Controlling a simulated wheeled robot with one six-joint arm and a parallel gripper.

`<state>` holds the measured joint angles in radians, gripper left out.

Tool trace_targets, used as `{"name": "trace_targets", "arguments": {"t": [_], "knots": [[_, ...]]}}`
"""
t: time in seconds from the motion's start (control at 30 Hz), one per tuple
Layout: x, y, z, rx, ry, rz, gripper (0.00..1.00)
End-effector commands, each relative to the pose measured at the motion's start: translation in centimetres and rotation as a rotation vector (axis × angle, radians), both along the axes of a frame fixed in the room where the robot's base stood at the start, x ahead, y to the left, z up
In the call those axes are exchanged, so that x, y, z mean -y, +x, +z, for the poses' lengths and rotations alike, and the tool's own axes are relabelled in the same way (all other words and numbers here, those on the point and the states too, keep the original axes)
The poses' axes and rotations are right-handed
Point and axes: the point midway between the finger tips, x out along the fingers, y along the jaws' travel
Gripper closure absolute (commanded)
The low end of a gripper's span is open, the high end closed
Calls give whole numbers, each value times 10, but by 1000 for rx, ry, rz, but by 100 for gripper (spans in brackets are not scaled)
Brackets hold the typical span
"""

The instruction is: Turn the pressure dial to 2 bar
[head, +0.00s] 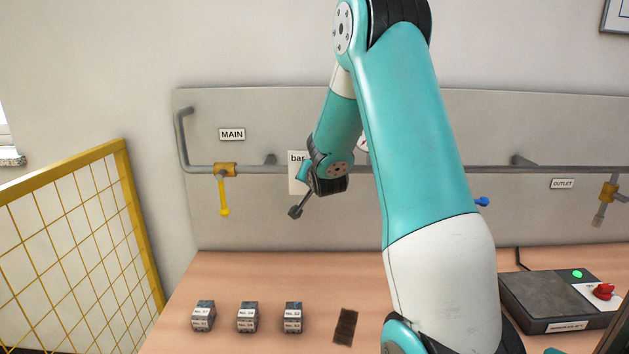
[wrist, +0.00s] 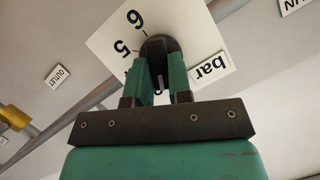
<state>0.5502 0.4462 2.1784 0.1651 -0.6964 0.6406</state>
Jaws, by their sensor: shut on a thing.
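The pressure dial is a black round knob (wrist: 158,48) on a white plate (wrist: 112,38). In the wrist view the plate shows 6, 5 and the word bar, tilted and nearly upside down. My gripper (wrist: 160,72) is shut on the dial's knob, with one teal finger on each side of it. The fingers and gripper body hide the lower part of the scale, and I cannot tell which number the dial points at. In the head view only the left part of the plate (head: 294,180) shows, with most of bar; my arm hides the dial.
A grey pipe runs along the wall panel, with a yellow valve handle (head: 224,195) under MAIN at left and another valve (head: 606,192) by OUTLET at right. Three small labelled blocks (head: 247,317) and a dark box with a red button (head: 603,292) stand on the table.

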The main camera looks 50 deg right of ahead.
Motion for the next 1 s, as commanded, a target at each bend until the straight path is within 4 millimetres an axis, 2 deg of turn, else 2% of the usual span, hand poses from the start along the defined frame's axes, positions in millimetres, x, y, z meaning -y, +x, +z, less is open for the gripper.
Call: {"name": "trace_targets", "arguments": {"t": [0.03, 0.5, 1.0], "knots": [[-4, 2, -6, -34, -21, 7, 100], [-5, 3, -6, -294, -236, 7, 100], [-5, 2, -6, -372, -296, 7, 100]]}}
